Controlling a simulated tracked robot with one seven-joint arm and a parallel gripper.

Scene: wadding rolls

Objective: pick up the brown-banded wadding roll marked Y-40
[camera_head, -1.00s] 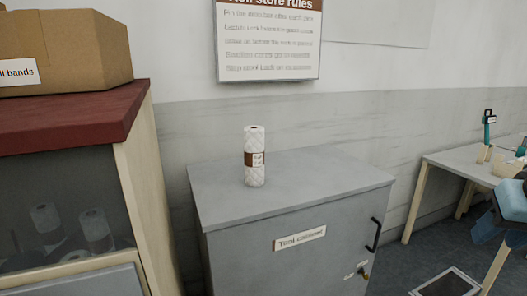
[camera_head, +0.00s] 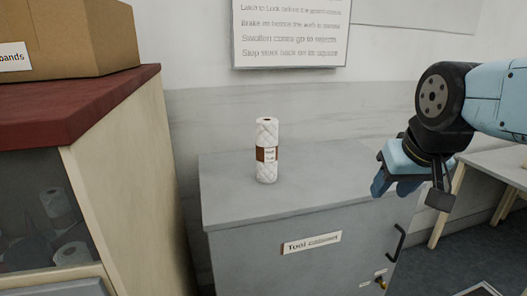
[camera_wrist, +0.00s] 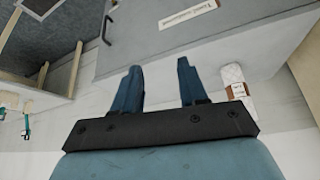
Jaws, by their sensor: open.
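A white quilted wadding roll (camera_head: 267,150) with a brown band stands upright on the grey tool cabinet (camera_head: 232,204). The print on its band is too small to read. My gripper (camera_head: 408,190) is at the right, in front of the cabinet's right side, apart from the roll. In the wrist view my gripper (camera_wrist: 160,82) shows two blue fingers spread apart with nothing between them. The roll (camera_wrist: 236,82) shows there upside down, to the right of the fingers and partly covered by the gripper body.
A cardboard box (camera_head: 80,35) sits on a red-topped cupboard (camera_head: 75,112) at the left, with more rolls behind its dark front. A rules sign (camera_head: 290,32) hangs on the wall behind. A desk (camera_head: 500,175) stands at the right. The cabinet top around the roll is clear.

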